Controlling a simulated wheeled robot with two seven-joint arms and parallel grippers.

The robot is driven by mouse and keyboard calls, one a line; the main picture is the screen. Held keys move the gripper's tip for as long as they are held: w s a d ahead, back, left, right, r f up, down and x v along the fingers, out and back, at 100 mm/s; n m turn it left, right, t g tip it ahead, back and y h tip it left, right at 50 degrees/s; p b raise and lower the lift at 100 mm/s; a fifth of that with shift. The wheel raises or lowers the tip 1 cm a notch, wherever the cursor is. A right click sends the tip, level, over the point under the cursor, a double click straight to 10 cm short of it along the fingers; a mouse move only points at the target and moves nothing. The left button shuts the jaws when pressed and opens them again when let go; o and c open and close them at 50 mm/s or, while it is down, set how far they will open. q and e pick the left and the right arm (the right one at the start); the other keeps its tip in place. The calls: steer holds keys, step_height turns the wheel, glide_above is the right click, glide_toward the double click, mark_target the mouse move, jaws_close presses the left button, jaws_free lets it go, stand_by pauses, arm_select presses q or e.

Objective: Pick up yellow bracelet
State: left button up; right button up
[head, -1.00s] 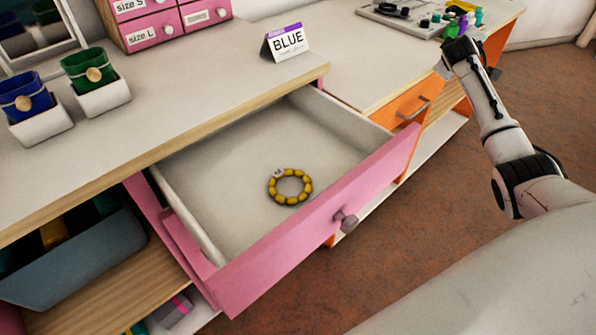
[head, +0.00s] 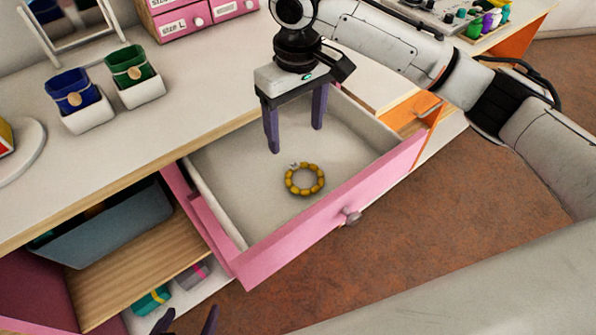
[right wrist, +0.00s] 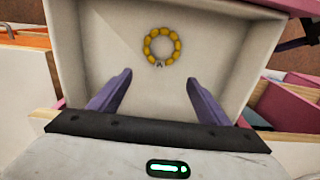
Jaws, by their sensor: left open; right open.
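The yellow bracelet (head: 304,180) is a ring of yellow beads with a small pale tag. It lies flat on the floor of the open pink drawer (head: 310,229). In the right wrist view the bracelet (right wrist: 162,61) lies beyond the fingertips, between their lines. My right gripper (head: 297,140) is open and empty, pointing down above the drawer, behind the bracelet and apart from it. Its purple fingers also show in the right wrist view (right wrist: 160,80). My left gripper (head: 186,322) shows only its purple fingertips at the bottom edge; they are apart and nothing shows between them.
Blue (head: 73,92) and green (head: 133,67) pouches stand in white holders on the counter (head: 110,150). An orange drawer (head: 405,117) is to the right. Below left is an open shelf with a grey bin (head: 105,235). The drawer walls surround the bracelet, with bare floor around it.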

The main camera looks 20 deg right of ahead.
glide_above(295, 166)
steer(key=f, duration=0.4)
steer(key=shift+s+d+f, duration=0.1)
steer(key=shift+s+d, duration=0.15)
steer(key=shift+s, duration=0.15)
steer(key=shift+w+a+f+b, duration=0.1)
steer(key=shift+w+f+b, duration=0.1)
steer(key=shift+f, duration=1.4)
steer(key=shift+w+a+f+b, duration=0.1)
steer(key=shift+w+f, duration=0.05)
steer(key=shift+f, duration=1.4)
steer(key=shift+c, duration=0.3)
steer(key=c, duration=1.1)
